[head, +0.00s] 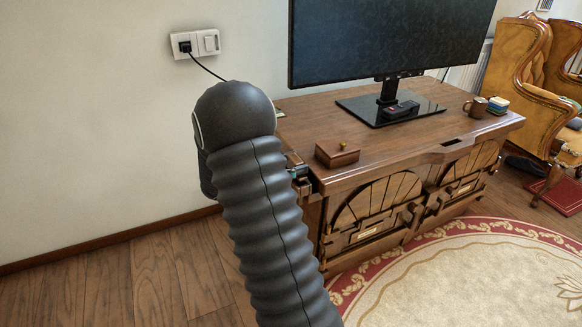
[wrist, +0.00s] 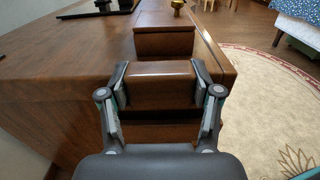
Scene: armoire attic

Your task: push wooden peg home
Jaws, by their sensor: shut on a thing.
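My gripper (wrist: 160,82) is closed on a glossy reddish-brown wooden block, the wooden peg (wrist: 160,69), with one finger against each side. In the wrist view the peg lies at the near end of the wooden cabinet (wrist: 65,85), in line with a small wooden box behind it. Whether the peg's far end is inside a hole cannot be seen. In the head view my gripper (head: 298,172) shows only partly at the cabinet's left end (head: 311,218); my arm hides most of it and the peg.
The small lidded box (head: 337,154) stands on the cabinet top near its left end. A television (head: 388,40), a mug (head: 475,107) and a small stack (head: 497,105) stand farther along. A wall socket (head: 195,44) is at left. A round rug (head: 470,270) covers the floor in front.

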